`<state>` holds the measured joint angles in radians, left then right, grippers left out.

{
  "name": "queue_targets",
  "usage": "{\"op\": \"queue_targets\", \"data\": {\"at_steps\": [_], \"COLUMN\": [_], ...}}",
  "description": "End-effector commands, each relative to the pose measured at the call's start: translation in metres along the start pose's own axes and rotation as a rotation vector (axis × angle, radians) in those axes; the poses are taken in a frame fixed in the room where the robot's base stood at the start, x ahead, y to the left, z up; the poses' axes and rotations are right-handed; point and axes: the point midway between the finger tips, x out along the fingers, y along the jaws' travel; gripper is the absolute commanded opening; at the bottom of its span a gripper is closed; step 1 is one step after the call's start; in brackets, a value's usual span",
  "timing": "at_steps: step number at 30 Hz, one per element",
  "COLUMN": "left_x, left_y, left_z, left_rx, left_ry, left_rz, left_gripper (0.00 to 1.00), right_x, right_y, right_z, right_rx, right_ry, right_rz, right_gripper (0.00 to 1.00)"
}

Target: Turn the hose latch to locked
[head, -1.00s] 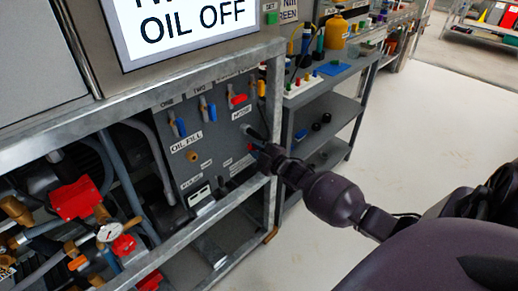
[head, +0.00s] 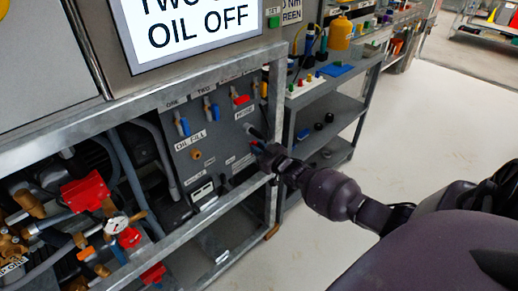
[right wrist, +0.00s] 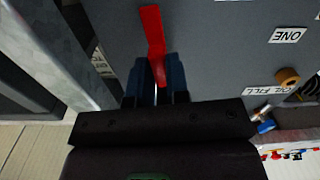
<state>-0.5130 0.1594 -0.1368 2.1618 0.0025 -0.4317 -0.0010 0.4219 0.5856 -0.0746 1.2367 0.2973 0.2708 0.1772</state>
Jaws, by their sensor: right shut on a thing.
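A grey control panel (head: 213,140) stands inside a metal frame, with a HOSE label (head: 243,114) at its upper right. Below that label, at the panel's right side, my right gripper (head: 257,148) reaches the panel and largely hides what it holds. In the right wrist view, a red lever (right wrist: 152,35), apparently the hose latch, runs down between the two blue fingers. My right gripper (right wrist: 157,85) is shut on the lever's end. The lever's far end lies against the grey panel face. I cannot read whether it is locked. My left gripper is not in view.
Blue-handled valves (head: 183,124) and a red-handled valve (head: 240,99) sit higher on the panel. The metal frame's rail (head: 230,205) runs just below my right gripper. A shelf unit (head: 335,108) stands to the right. The pale floor (head: 430,130) beyond is clear.

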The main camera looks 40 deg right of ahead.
Motion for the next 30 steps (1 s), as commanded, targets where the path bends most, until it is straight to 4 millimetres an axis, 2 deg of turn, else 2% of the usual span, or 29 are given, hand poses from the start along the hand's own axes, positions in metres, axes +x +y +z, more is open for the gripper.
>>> {"op": "queue_targets", "data": {"at_steps": [9,24,25,30], "left_x": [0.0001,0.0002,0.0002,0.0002], "left_y": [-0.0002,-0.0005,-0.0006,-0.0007], "left_z": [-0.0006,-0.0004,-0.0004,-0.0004], "left_rx": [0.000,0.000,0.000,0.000], "left_ry": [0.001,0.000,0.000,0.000], "left_rz": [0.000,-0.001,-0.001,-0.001], "left_gripper": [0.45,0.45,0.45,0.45], "right_x": [-0.0003,-0.0004,-0.0004,-0.0003], "right_y": [0.0000,-0.0001,-0.0001,-0.0001], "right_z": [0.0006,0.0008,0.0008,0.0006], "right_rx": [0.107,0.127,0.127,0.126], "right_ry": [-0.002,-0.001,-0.001,-0.001], "right_rz": [0.000,0.000,0.000,0.000], "right_gripper": [0.00,0.00,0.18,0.41]}}
